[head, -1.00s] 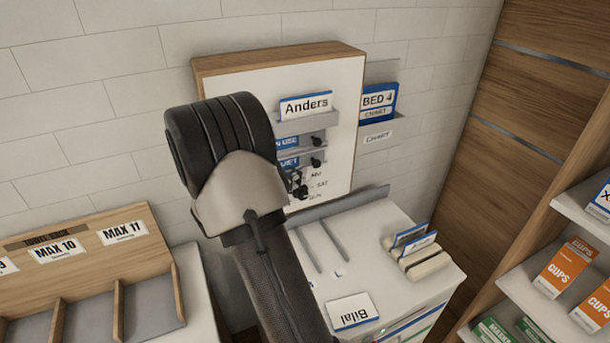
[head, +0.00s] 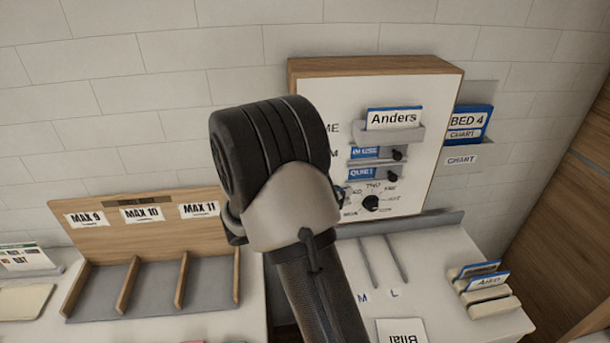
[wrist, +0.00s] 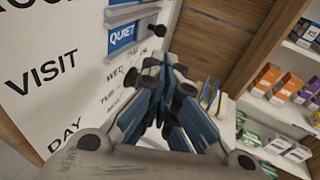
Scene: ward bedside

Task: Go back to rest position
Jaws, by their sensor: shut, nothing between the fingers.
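My gripper (wrist: 163,90) shows in the wrist view, its fingers closed together with nothing between them. It points along the face of the white wall board, near the day dial, whose lettering it partly covers. In the head view my arm hides the gripper and the left part of the board (head: 420,95). The board carries an "Anders" card (head: 393,118) in a holder, an "IN USE" slider (head: 365,152), a "QUIET" slider (head: 361,174) and a black day dial (head: 370,203). The "QUIET" label also shows in the wrist view (wrist: 122,37).
A white counter (head: 430,270) below the board bears a "Bilal" card (head: 401,331) and a card rack (head: 490,300). A divided wooden tray (head: 130,225) stands at left. A "BED 4" chart holder (head: 468,125) is right of the board. Shelves with boxes (wrist: 290,85) stand at right.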

